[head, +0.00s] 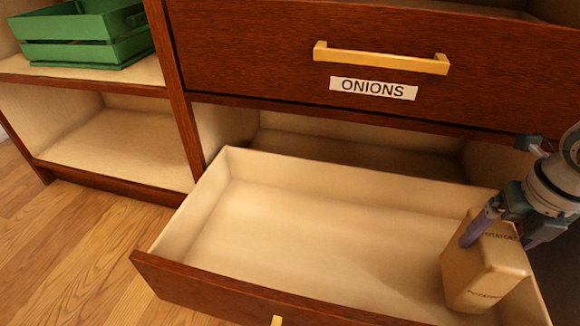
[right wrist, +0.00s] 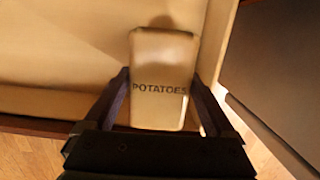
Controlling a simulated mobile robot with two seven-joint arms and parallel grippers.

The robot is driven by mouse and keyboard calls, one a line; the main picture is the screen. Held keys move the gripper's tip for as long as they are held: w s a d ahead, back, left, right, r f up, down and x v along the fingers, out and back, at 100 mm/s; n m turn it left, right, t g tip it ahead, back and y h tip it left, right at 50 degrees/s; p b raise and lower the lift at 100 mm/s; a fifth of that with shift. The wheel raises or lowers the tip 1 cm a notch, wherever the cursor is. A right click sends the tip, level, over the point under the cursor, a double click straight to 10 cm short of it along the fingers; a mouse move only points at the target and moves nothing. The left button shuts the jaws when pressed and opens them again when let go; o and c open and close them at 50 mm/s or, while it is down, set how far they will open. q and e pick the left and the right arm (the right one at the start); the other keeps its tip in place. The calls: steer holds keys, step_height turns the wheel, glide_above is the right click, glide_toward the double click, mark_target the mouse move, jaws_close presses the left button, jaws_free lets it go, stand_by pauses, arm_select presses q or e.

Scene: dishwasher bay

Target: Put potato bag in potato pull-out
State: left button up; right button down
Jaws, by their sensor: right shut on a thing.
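The potato bag (head: 486,268) is a tan, box-like bag with "POTATOES" printed on it. It is upright inside the right end of the lower pull-out (head: 290,226), which is open and otherwise empty. My right gripper (head: 500,238) is shut on the bag's upper part. In the right wrist view the bag (right wrist: 160,100) sits between the two purple fingers of the gripper (right wrist: 160,92). I cannot tell whether the bag's base touches the pull-out's floor. My left gripper is not in view.
A closed-front drawer labelled "ONIONS" (head: 373,88) with a gold handle (head: 380,58) is above the open pull-out. A green crate (head: 80,35) stands on the upper left shelf. The lower left shelf (head: 115,147) is empty. Wooden floor (head: 80,250) lies at left.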

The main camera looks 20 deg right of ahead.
steer(key=shift+w+f, duration=0.15)
steer(key=shift+f, duration=0.25)
steer(key=w+a+f+b, duration=0.1)
steer(key=w+a+b, duration=0.3)
steer(key=a+b, duration=0.2)
steer(key=w+a+f+b, duration=0.2)
steer(key=w+a+b, duration=0.2)
steer(key=a, duration=0.5)
steer(key=shift+w+f+b, duration=0.15)
steer(key=shift+w+b, duration=0.25)
steer(key=shift+b, duration=0.55)
steer(key=shift+f, duration=0.15)
jaws_free()
